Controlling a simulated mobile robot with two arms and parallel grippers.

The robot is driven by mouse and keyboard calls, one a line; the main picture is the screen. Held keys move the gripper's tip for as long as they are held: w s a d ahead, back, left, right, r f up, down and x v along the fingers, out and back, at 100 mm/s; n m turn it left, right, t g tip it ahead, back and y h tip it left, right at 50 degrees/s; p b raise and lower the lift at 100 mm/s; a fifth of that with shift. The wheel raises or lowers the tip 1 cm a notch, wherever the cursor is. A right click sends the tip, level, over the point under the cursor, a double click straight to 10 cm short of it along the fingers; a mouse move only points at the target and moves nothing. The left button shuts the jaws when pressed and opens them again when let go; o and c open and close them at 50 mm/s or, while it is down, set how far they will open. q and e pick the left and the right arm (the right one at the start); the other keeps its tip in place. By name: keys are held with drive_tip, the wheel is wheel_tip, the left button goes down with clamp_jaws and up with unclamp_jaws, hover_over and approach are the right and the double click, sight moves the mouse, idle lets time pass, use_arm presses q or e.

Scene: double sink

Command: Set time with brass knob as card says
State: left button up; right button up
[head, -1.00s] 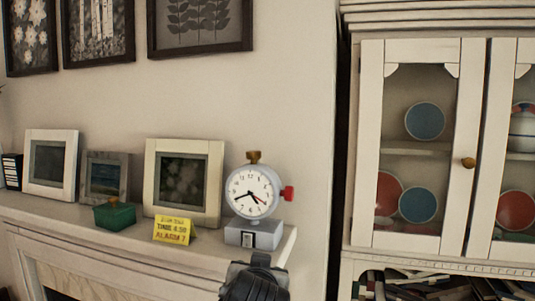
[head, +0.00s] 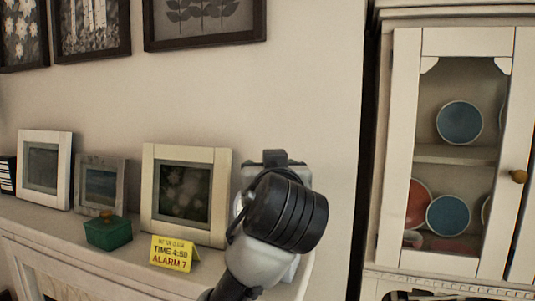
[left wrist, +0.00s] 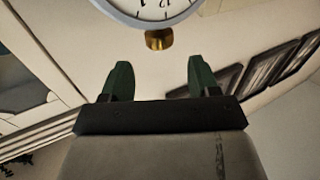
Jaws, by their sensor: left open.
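A yellow card (head: 174,253) on the mantel reads "TIME 4:50" and "ALARM 7"; its top line is too small to read. In the left wrist view the white clock dial (left wrist: 150,6) is cut off at the top edge, with the brass knob (left wrist: 159,40) on its rim. My left gripper (left wrist: 159,78) is open, its two green fingers apart on either side of the knob's line. The knob appears beyond the fingertips, not between them. In the head view my arm hides nearly all of the clock, including its hands. My right gripper is not in view.
A cream picture frame (head: 186,194) stands behind the card, with more frames further left. A white glass-fronted cabinet (head: 403,150) stands at right.

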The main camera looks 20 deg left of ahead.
use_arm(q)
drive_tip(key=p+x, duration=0.2)
drive_tip(key=x, duration=0.4)
drive_tip(key=shift+a+f, duration=0.1)
drive_tip(key=shift+w, duration=0.25)
drive_tip(key=shift+c, duration=0.5)
drive_tip(key=c, duration=0.8)
drive_tip(key=shift+c, duration=0.2)
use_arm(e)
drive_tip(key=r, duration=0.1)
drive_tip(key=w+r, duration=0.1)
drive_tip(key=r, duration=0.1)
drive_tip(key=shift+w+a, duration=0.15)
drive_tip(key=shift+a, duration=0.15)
